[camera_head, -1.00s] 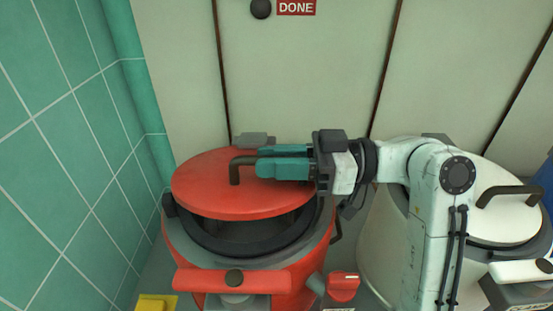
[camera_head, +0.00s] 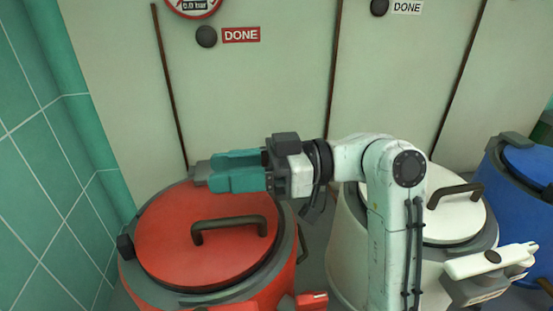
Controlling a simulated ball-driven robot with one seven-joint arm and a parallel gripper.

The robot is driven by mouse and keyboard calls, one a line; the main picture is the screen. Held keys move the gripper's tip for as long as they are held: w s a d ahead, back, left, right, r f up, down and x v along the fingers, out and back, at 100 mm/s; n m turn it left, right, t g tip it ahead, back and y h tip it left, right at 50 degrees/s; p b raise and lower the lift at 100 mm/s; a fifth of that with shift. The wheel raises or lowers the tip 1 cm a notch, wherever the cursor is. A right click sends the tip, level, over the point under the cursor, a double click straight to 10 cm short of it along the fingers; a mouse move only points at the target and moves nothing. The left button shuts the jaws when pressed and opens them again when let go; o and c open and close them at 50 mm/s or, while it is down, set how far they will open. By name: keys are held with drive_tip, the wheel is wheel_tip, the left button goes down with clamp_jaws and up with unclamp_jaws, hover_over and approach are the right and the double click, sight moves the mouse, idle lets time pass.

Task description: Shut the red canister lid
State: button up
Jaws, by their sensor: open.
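The red lid (camera_head: 165,238) lies down flat over the top of the red canister (camera_head: 283,285). No gap shows between the lid and the dark rim. Its dark bar handle (camera_head: 235,226) is toward the front of the lid. My gripper (camera_head: 211,171), with teal fingers pointing left, is open and empty above the lid's back edge, near the grey hinge block. It is behind the handle and apart from it. I cannot tell whether the fingers touch the lid. The canister's front is cut off by the picture's bottom edge.
A white canister (camera_head: 345,232) with a closed lid stands at right behind my arm, and a blue canister (camera_head: 510,205) is at the far right. A teal tiled wall (camera_head: 35,190) is close on the left. Round dark buttons (camera_head: 206,36) with DONE labels are on the back panels.

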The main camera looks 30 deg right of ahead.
drive_tip(key=s+d+r+p, duration=0.1)
drive_tip(key=s+r+p, duration=0.8)
drive_tip(key=s+p, duration=0.5)
drive_tip(key=p, duration=0.5)
drive_tip(key=shift+d+r, duration=0.15)
drive_tip(key=shift+r, duration=0.25)
